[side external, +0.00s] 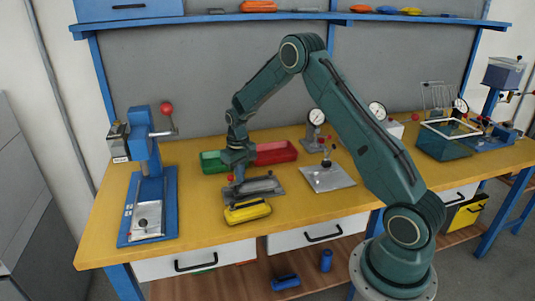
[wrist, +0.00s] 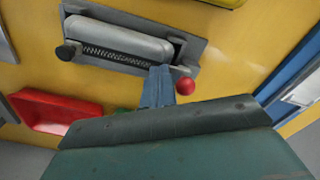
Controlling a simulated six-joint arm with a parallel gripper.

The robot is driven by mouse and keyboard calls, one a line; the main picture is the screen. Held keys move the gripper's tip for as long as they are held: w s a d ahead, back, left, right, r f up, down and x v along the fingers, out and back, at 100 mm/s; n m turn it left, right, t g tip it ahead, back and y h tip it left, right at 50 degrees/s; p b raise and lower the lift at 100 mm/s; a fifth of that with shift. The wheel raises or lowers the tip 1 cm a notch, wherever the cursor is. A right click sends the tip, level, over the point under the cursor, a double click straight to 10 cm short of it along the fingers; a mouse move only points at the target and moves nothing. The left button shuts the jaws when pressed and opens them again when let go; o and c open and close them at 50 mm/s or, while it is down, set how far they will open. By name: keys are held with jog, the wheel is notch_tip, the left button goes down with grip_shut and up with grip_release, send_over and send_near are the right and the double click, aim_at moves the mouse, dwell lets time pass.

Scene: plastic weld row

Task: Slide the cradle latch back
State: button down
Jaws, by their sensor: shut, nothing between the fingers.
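The cradle (wrist: 150,42) is a grey metal plate holding a rounded grey bar, with a coiled spring (wrist: 118,55) along one side. A black knob (wrist: 68,50) is at its left end in the wrist view. A red ball knob (wrist: 185,86) is by its right end; which knob belongs to the latch is not clear. The cradle (side external: 266,187) also shows mid-bench in the side view. My gripper (wrist: 160,72) is shut and empty. Its tips are at the cradle's edge, just left of the red ball in the wrist view; contact cannot be told.
A yellow block-like part (side external: 247,212) lies in front of the cradle. A green bin (side external: 213,162) and a red bin (side external: 277,153) are behind it. A blue press (side external: 148,190) stands left, and a grey plate with a small clamp (side external: 328,179) lies right.

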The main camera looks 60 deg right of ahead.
jog(key=shift+w+a, duration=0.45)
jog(key=shift+a, duration=0.05)
jog(key=shift+w, duration=0.1)
dwell(0.7)
jog(key=shift+s+d, duration=0.45)
jog(key=shift+s, duration=0.05)
jog(key=shift+r, duration=0.1)
notch_tip(320, 180, up, 7)
dwell(1.0)
